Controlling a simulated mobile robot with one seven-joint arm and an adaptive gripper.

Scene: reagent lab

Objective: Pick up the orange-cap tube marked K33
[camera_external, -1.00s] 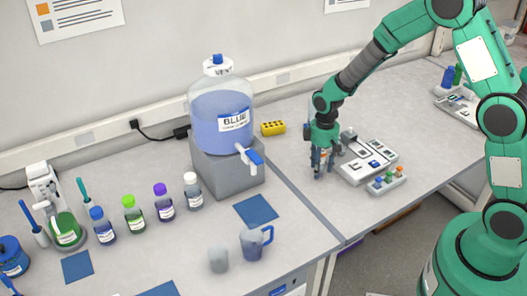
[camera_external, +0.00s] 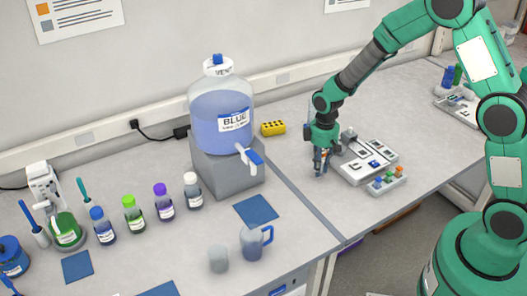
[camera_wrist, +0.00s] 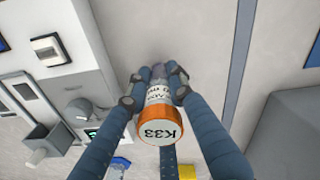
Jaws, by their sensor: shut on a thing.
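The orange-cap tube (camera_wrist: 160,121) shows in the wrist view with K33 printed on its white cap top. A white label with dark print is partly visible on its side below the cap. My gripper (camera_wrist: 157,86) is shut on this tube, its blue-grey fingers around the tube's body. In the external view my gripper (camera_external: 321,172) points down just left of the white instrument on the right bench. The tube is mostly hidden by the fingers there. I cannot tell whether its bottom touches the bench.
The white instrument (camera_external: 360,172) stands close to the right of my gripper. A small rack (camera_external: 386,181) with coloured caps is in front of it. The yellow block (camera_external: 273,128) and the BLUE carboy (camera_external: 221,112) are to the left. Bench in front of my gripper is clear.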

